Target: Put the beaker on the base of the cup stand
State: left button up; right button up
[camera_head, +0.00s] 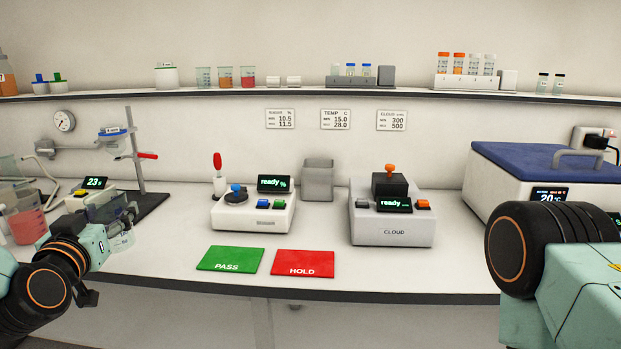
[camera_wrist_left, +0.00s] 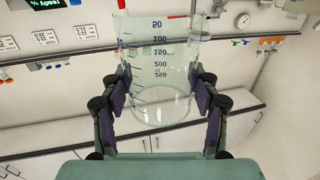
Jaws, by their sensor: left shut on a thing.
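The clear glass beaker (camera_wrist_left: 158,85) with dark volume marks appears empty in the left wrist view, which is upside down. My left gripper (camera_wrist_left: 160,100) is shut on the beaker's sides, with a finger pad on each side. In the head view my left gripper (camera_head: 108,210) is at the left of the bench, and part of the beaker (camera_head: 122,240) shows at it, largely hidden. The cup stand has a dark flat base (camera_head: 152,205), an upright rod and a blue-rimmed cup (camera_head: 114,133) held high. The gripper is in front of the base's left part. My right gripper is out of view.
A container of red liquid (camera_head: 27,222) and a small device reading 23 (camera_head: 92,186) crowd the left. The ready-% instrument (camera_head: 262,215) stands right of the stand base. Green PASS (camera_head: 230,259) and red HOLD (camera_head: 304,263) mats lie near the front edge.

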aim_at(107, 201)
pick_arm(q)
jog(key=shift+s+d, duration=0.1)
jog(key=shift+d, duration=0.15)
jog(key=shift+s+a+r, duration=0.1)
jog(key=shift+s+r, duration=0.1)
jog(key=shift+r, duration=0.1)
jog(key=r, duration=0.1)
jog(key=d+r, duration=0.1)
jog(key=h, duration=0.1)
jog(key=shift+s+d+r+m, duration=0.15)
jog(key=shift+s+r+m, duration=0.2)
jog(key=shift+r+m, duration=0.05)
jog(key=s+d+f+m+g+h, duration=0.1)
jog(key=s+d+f+m+h, duration=0.2)
jog(key=f, duration=0.7)
jog(key=s+d+f+m+g+h, duration=0.1)
jog(key=s+d+f+m+h, duration=0.2)
jog(key=s+d+f+h, duration=0.4)
jog(key=s+d+f, duration=0.4)
jog(key=d, duration=0.1)
jog(key=shift+s+d+f+m+h, duration=0.2)
jog(key=shift+s+d+m+h, duration=0.1)
jog(key=shift+s+d+m, duration=0.1)
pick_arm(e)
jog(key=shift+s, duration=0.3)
pick_arm(q)
jog(key=shift+r, duration=0.1)
